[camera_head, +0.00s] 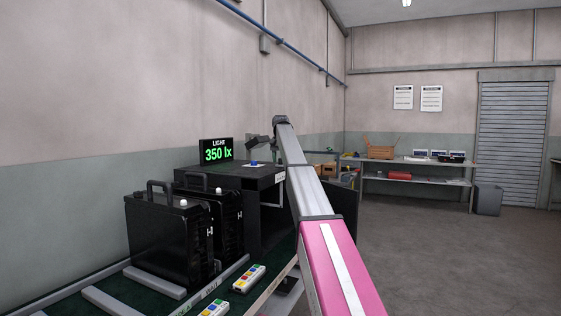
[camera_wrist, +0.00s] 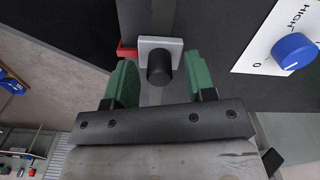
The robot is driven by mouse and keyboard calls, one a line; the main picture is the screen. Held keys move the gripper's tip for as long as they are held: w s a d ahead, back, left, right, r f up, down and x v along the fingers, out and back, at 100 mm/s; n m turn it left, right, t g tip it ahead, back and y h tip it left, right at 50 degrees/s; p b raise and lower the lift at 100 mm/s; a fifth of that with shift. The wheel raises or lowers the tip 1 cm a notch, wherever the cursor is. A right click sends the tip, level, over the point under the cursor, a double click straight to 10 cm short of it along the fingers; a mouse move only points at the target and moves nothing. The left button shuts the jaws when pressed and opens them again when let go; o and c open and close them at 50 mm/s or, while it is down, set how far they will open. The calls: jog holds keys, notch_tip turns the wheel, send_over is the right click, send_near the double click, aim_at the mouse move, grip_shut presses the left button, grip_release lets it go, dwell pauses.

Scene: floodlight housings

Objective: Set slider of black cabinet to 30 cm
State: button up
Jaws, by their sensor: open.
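The black cabinet (camera_head: 232,184) stands on the bench in the head view, and its dark face also fills the upper part of the wrist view (camera_wrist: 90,25). In the wrist view its slider has a grey plate (camera_wrist: 174,44), a black knob (camera_wrist: 160,74) and a red pointer (camera_wrist: 127,48) at the left. The slider sits on a dark grey vertical track. My gripper (camera_wrist: 158,66) is open, with one green finger on each side of the knob and gaps between. The scale reading cannot be seen. My gripper cannot be made out in the head view.
A display (camera_head: 217,151) on the cabinet reads 350 lx. A blue dial (camera_wrist: 294,51) on a white panel is right of the slider. Black handled housings (camera_head: 160,235) and button boxes (camera_head: 249,278) are on the bench. Open floor (camera_head: 430,260) lies to the right.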

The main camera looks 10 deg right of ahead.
notch_tip(320, 180, up, 10)
jog(key=shift+r, duration=0.15)
dwell(0.3)
